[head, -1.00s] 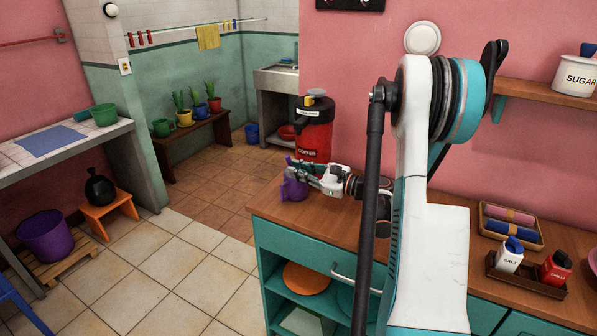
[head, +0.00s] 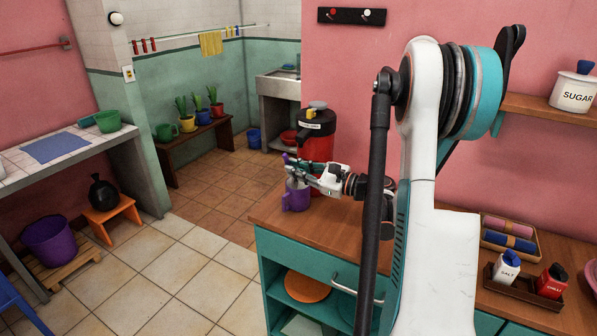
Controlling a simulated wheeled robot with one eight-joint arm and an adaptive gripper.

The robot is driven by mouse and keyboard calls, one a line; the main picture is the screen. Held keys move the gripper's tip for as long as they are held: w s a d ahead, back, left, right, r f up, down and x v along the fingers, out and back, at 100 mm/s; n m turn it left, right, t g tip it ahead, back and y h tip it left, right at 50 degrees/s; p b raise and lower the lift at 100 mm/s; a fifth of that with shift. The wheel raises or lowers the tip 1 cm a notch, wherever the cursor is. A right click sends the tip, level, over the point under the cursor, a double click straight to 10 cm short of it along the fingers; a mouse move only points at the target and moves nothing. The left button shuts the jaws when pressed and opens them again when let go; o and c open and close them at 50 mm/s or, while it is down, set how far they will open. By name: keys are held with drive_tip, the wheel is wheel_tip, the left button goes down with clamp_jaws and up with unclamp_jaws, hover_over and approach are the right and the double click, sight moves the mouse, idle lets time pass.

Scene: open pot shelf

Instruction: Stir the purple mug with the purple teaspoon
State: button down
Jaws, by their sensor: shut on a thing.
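The purple mug (head: 296,200) stands upright near the left end of the wooden counter, in front of the red coffee dispenser. My gripper (head: 297,168) is just above the mug's opening, reaching in from the right. It is shut on the purple teaspoon (head: 286,157), of which a small purple end shows above the fingers. The lower part of the spoon is hidden by the fingers and the mug, so I cannot tell how deep it sits in the mug.
The red and black coffee dispenser (head: 318,140) stands close behind my gripper. A tray (head: 519,291) with salt and chilli shakers and a basket (head: 513,246) of rolled cloths are at the right. The counter (head: 328,228) is clear in front of the mug.

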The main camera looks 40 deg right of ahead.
sight(288, 159)
drive_tip(key=shift+s+a+r+p, duration=0.1)
drive_tip(key=shift+a+r+p, duration=0.2)
drive_tip(key=shift+r, duration=0.25)
drive_tip(key=shift+s+a+r+p, duration=0.15)
drive_tip(key=shift+r+p, duration=0.1)
drive_tip(key=shift+r, duration=0.35)
drive_tip(key=shift+a+r+p, duration=0.25)
drive_tip(key=shift+r+p, duration=0.05)
drive_tip(key=shift+r, duration=0.25)
drive_tip(key=shift+r, duration=0.1)
wheel_tip(288, 159, up, 5)
drive_tip(key=p, duration=0.3)
idle(0.3)
